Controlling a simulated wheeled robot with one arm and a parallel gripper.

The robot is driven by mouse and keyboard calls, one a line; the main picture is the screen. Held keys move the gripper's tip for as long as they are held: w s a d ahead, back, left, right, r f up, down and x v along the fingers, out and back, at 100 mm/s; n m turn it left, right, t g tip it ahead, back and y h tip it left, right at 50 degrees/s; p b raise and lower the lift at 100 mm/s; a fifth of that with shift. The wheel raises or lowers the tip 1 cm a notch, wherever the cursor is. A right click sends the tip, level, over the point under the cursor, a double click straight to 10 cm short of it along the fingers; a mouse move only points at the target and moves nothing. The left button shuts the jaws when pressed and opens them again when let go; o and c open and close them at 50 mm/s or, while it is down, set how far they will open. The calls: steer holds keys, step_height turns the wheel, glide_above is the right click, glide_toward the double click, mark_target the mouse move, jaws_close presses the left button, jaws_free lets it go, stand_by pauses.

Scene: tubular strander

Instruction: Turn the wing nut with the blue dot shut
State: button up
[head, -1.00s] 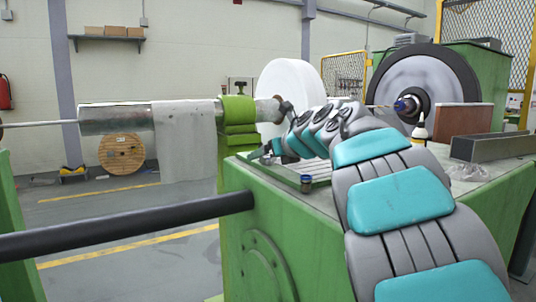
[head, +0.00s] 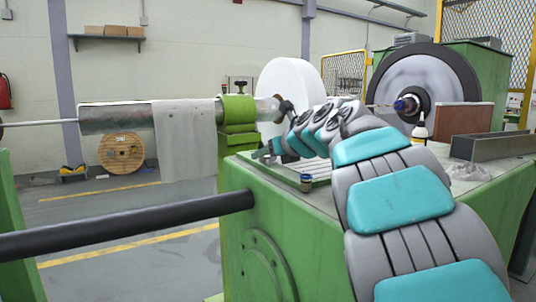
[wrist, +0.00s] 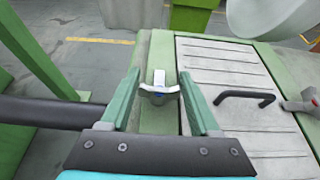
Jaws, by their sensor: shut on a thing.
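The wing nut (wrist: 158,92) shows in the wrist view as a small pale metal piece with wings spread left and right, on the narrow green edge beside a ribbed grey cover. A bluish patch shows at its middle, too small to make out as a dot. My gripper (wrist: 160,82) has one green finger on each side of it, the tips by its wings, and is shut on it. In the head view my gripper (head: 267,152) is low over the green machine top, seen from behind my arm; the wing nut is hidden there.
A black handle (wrist: 245,97) rises from the ribbed cover (wrist: 220,65) right of my gripper. A green post (head: 238,125) carries a metal shaft behind. A black bar (head: 125,224) crosses at front left. A bottle (head: 420,130) and grey channel (head: 490,146) stand at right.

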steer(key=shift+d+m+t+h, duration=0.1)
steer(key=shift+m+t+h, duration=0.2)
steer(key=shift+m+h, duration=0.15)
steer(key=shift+m+t+h, duration=0.5)
steer(key=shift+m+h, duration=0.45)
steer(key=shift+h, duration=0.1)
steer(key=shift+m+t+h, duration=0.4)
steer(key=shift+m+h, duration=1.6)
steer(key=shift+h, duration=0.3)
steer(key=shift+m+g+h, duration=0.5)
steer(key=shift+m+h, duration=1.6)
steer(key=shift+h, duration=0.3)
steer(key=shift+m+h, duration=0.4)
steer(key=shift+m+g+h, duration=0.7)
steer(key=shift+m+h, duration=0.2)
steer(key=shift+r, duration=0.1)
steer(key=o, duration=1)
steer(key=shift+a, duration=0.2)
steer(key=o, duration=0.4)
steer(key=shift+c, duration=0.2)
